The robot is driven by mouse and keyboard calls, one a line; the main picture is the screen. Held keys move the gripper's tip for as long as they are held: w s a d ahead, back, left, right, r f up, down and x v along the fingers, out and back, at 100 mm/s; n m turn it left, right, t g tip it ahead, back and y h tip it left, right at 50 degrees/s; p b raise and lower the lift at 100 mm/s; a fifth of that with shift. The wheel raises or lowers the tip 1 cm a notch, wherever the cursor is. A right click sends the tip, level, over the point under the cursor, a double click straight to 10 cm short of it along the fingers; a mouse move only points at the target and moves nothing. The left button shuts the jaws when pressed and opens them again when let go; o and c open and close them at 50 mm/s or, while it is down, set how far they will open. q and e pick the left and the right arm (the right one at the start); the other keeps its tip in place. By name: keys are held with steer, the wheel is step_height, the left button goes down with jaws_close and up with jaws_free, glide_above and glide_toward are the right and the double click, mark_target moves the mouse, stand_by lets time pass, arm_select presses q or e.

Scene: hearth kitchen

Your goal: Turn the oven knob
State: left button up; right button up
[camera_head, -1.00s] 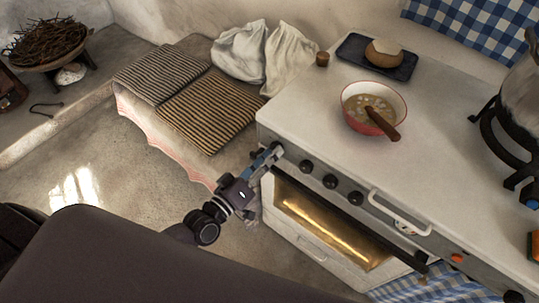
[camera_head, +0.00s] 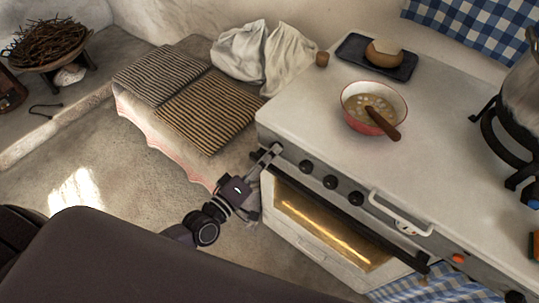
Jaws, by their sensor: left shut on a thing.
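The white oven (camera_head: 300,136) stands at the right, with a row of black knobs along its front panel. Three knobs show clearly: one at the left (camera_head: 306,166), one in the middle (camera_head: 330,182) and one at the right (camera_head: 356,198). My left gripper (camera_head: 272,152) is at the panel's left end, left of these. Its fingers are shut on the oven knob there, which they mostly hide. Which way that knob points cannot be seen. The oven's glowing window (camera_head: 325,227) lies below the panel. My right gripper is not in view.
A red bowl (camera_head: 372,126) with a wooden spoon and a dark tray (camera_head: 362,62) stand on the oven top. A white handle (camera_head: 399,214) and a dark bar stick out at the front. Striped cloths (camera_head: 208,109) lie on a ledge to the left.

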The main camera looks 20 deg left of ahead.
arm_select(q)
steer(key=o, duration=1.2)
steer(key=shift+c, duration=0.2)
steer(key=shift+s, duration=0.1)
steer(key=v, duration=1.1)
steer(key=shift+s+a, duration=0.15)
steer(key=shift+s, duration=0.25)
steer(key=s+a+f+m+g+y, duration=0.1)
steer(key=s+a+f+m+g, duration=0.15)
steer(key=f, duration=0.85)
steer(key=s+a+f+m+g+y, duration=0.2)
steer(key=f+g, duration=0.1)
steer(key=f, duration=0.7)
steer(key=s+a+f+m+g+y, duration=0.1)
steer(key=s+a+f+m+g, duration=0.15)
steer(key=f, duration=0.85)
steer(key=s+d+f+m+g+y, duration=0.1)
steer(key=s+f+g, duration=0.3)
steer(key=s+f, duration=0.4)
steer(key=s+d+f+m+g+y, duration=0.1)
steer(key=s+f+m+g, duration=0.2)
steer(key=s+f, duration=0.5)
steer(key=s+g, duration=0.1)
steer(key=s, duration=0.6)
steer(key=shift+s+d+m, duration=0.2)
steer(key=shift+d+m, duration=0.1)
steer(key=shift+d, duration=0.1)
